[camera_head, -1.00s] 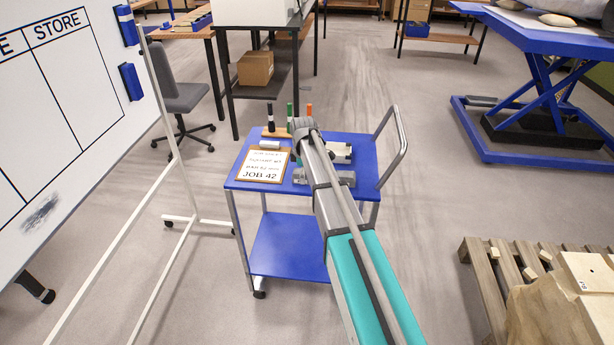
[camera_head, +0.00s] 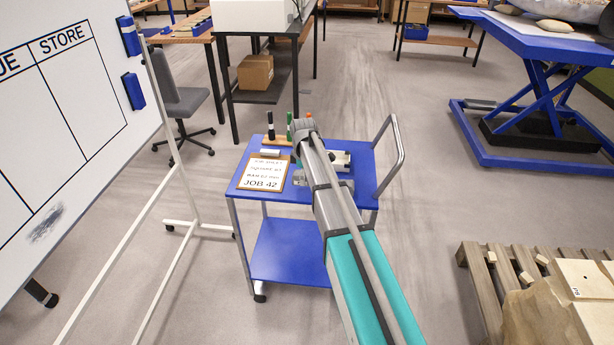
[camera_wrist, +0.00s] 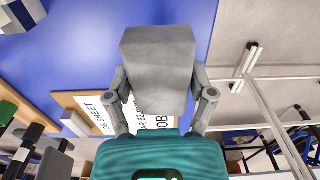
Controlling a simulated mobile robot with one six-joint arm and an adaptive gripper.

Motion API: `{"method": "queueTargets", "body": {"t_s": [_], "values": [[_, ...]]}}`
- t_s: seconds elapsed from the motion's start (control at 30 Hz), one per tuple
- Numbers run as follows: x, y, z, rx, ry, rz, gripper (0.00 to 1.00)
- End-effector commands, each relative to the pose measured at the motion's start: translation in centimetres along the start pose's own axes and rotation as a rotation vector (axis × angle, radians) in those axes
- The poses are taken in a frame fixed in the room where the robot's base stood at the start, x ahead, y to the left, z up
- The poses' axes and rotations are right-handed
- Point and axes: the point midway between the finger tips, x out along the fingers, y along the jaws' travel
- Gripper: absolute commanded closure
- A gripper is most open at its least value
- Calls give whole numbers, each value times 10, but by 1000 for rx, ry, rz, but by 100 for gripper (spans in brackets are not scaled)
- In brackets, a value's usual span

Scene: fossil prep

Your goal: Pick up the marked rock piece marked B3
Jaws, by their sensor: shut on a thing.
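My gripper (camera_wrist: 158,97) is shut on a plain grey block (camera_wrist: 160,60), one finger on each side of it, above the blue trolley top in the wrist view. No marking shows on the block's visible faces. In the head view my arm hides most of the gripper, and part of a grey block (camera_head: 300,180) shows beside it over the trolley. A tan rock piece (camera_head: 535,313) lies on the wooden pallet at the lower right. It has a small dark mark on a pale face, too small to read surely. I cannot make out B3 on anything.
The blue trolley (camera_head: 233,184) carries a clipboard (camera_head: 262,170) reading JOB 42, a marker rack (camera_head: 265,138) and a white-and-grey item (camera_head: 341,160). A whiteboard (camera_head: 60,110) stands left, a blue lift table (camera_head: 550,40) right. Floor between trolley and pallet (camera_head: 484,285) is clear.

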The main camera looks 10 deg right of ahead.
Motion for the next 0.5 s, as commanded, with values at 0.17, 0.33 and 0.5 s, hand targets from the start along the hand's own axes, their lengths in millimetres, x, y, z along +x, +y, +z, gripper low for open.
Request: {"method": "queueTargets", "body": {"t_s": [0.17, 0.33, 0.5], "values": [[-27, -20, 6, 0, 0, 0, 90], [-47, -36, 12, 0, 0, 0, 90], [-64, -61, 20, 0, 0, 0, 90]]}}
